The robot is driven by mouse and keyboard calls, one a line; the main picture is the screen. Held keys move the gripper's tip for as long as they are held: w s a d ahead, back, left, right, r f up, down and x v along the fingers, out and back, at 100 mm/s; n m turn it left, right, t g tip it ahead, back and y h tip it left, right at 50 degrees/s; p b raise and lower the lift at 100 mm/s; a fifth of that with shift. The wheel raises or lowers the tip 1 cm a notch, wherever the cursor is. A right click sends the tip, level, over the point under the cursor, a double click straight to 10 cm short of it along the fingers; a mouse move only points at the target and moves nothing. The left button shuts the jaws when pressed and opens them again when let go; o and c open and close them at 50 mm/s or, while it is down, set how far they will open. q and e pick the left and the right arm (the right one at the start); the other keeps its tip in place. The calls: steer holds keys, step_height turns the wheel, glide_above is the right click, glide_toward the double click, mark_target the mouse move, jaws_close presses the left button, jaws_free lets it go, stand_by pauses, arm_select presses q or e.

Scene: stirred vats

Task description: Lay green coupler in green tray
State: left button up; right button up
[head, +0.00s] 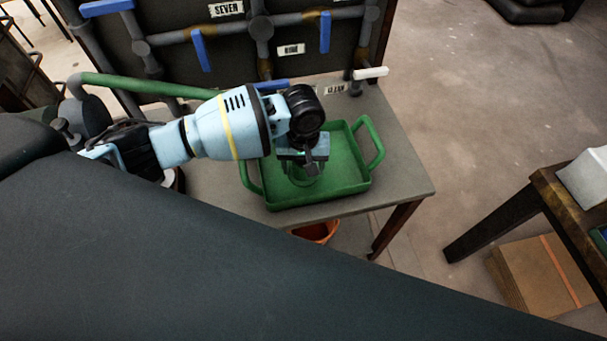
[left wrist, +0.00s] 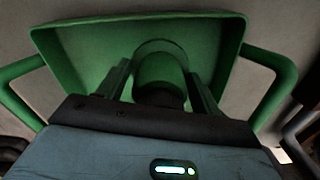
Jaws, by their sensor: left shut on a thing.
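The green tray (head: 344,183) stands on the grey table, with a loop handle at each end. Its floor and walls also show in the left wrist view (left wrist: 85,45). My left gripper (head: 303,170) is over the tray, pointing down into it. In the left wrist view the green coupler (left wrist: 160,72) is between the two fingers of my left gripper (left wrist: 162,85), which is shut on it. In the head view the coupler (head: 302,179) is mostly hidden by the gripper. I cannot tell whether the coupler touches the tray floor. My right gripper is not in view.
The grey table (head: 400,185) has bare room right of the tray. Behind it stands a dark panel with pipes, blue levers (head: 325,32) and labels. A green hose (head: 150,86) runs at the left. An orange bucket (head: 316,232) is below the table. Another table stands at right.

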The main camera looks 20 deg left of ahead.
arm_select(q)
step_height(320, 180, down, 5)
steer(key=shift+r+b, duration=0.1)
steer(key=shift+b, duration=0.35)
steer(key=o, duration=1)
steer(key=shift+f, duration=0.2)
steer(key=shift+o, duration=0.2)
steer(key=shift+r, duration=0.2)
step_height(320, 180, up, 12)
steer(key=shift+p, duration=1.05)
